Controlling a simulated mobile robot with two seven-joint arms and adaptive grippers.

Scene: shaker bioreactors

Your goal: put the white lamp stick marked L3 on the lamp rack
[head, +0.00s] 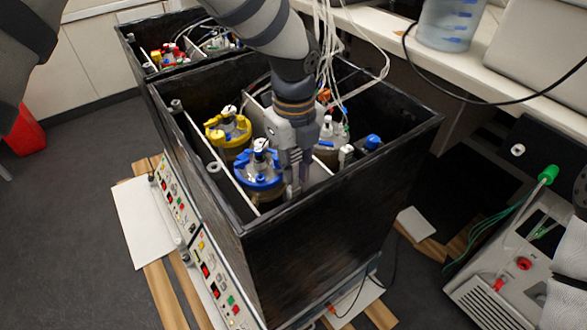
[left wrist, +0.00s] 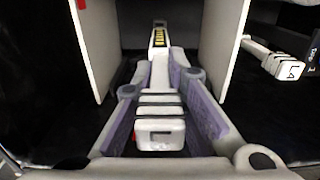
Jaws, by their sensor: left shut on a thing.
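My left gripper (head: 296,178) reaches down into the near black box, beside a blue-lidded vessel (head: 258,170). In the left wrist view the gripper (left wrist: 163,70) is shut on a white lamp stick (left wrist: 160,136), with a striped end near the camera and a yellow-marked part (left wrist: 159,38) farther off. No L3 mark can be read on it. A second white stick (left wrist: 287,67) with a black mark on its end lies to the right, apart from the gripper. Pale upright panels (left wrist: 220,45) stand on both sides. I cannot tell which part is the lamp rack. My right gripper is not seen.
The near black box (head: 330,225) has high walls around the gripper. A yellow-lidded vessel (head: 228,128) and another vessel (head: 332,133) stand inside, with tubes hanging above. A second black box (head: 135,45) is behind. A bench (head: 425,65) runs along the back right.

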